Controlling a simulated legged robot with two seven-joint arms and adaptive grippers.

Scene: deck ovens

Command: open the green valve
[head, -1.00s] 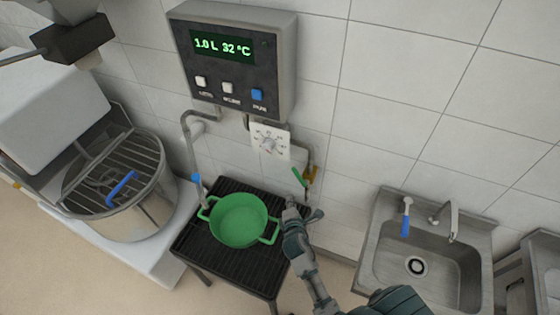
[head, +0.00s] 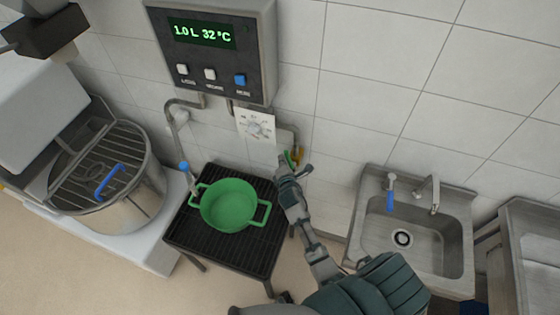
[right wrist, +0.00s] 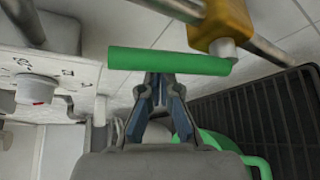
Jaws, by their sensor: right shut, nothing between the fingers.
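The green valve shows in the right wrist view as a long green lever (right wrist: 165,62) joined at its right end to a yellow valve body (right wrist: 222,20) on a metal pipe. In the head view the lever (head: 289,158) is small and partly hidden by my right gripper (head: 282,167). The right gripper, also in the right wrist view (right wrist: 160,80), is shut and empty. Its fingertips are right at the lever's near edge, around the middle of its length. I cannot tell whether they touch it. My left gripper is out of view.
A green pot (head: 229,206) stands on a black grated stand (head: 200,240) left of my right arm. A dial plate (head: 256,126) is on the wall beside the valve, below a control box (head: 215,50). A sink (head: 420,240) is at right.

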